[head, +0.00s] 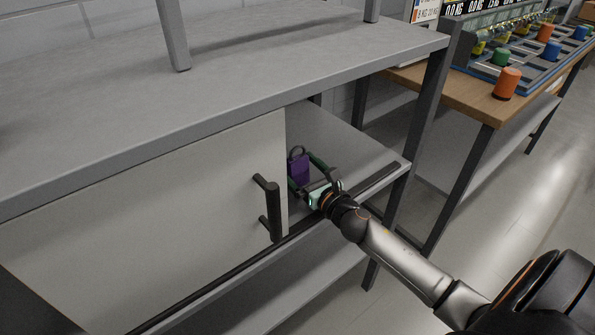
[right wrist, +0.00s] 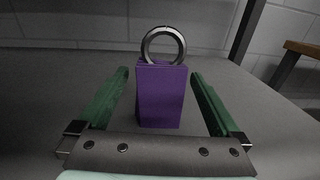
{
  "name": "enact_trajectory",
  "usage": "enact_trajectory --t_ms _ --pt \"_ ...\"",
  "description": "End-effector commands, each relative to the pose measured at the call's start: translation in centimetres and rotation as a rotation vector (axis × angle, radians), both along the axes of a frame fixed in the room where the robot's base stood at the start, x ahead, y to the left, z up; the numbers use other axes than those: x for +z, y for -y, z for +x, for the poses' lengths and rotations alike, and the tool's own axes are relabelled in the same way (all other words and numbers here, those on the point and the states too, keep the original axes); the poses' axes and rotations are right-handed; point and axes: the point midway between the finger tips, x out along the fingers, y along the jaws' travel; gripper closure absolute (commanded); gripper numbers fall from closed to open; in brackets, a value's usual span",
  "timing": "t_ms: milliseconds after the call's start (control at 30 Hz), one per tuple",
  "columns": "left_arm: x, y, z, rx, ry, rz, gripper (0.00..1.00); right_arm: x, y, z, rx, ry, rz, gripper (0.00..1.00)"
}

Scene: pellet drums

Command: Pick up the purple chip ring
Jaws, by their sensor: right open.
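The purple chip ring (head: 299,171) stands upright on the cabinet shelf, just right of the sliding door. It is a purple block with a dark ring on top. In the right wrist view the purple chip ring (right wrist: 161,94) stands between the two green fingers. My right gripper (head: 308,166) reaches into the cabinet opening. It is open, with a finger on each side of the block; the right wrist view shows the gripper (right wrist: 160,92) with gaps left and right of it. My left gripper is not in view.
A pale sliding door (head: 150,210) with a dark handle (head: 268,205) covers the left part of the cabinet, close to my right gripper. The grey tabletop (head: 220,75) overhangs the shelf. A wooden bench (head: 450,95) with coloured drums stands at the right.

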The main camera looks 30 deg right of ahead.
Motion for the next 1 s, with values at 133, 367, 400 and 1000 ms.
enact_trajectory --t_ms 133,367,400,1000 --pt "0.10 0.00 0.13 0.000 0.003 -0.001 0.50 -0.04 0.01 0.37 0.000 -0.001 0.001 0.00" --pt "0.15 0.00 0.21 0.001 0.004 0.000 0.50 -0.03 0.01 0.33 0.000 -0.001 0.001 0.09" --pt "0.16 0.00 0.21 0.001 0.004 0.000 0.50 -0.03 0.01 0.33 0.000 -0.001 0.001 0.14" --pt "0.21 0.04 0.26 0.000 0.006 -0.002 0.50 -0.02 0.01 0.31 0.000 -0.001 0.001 0.81"
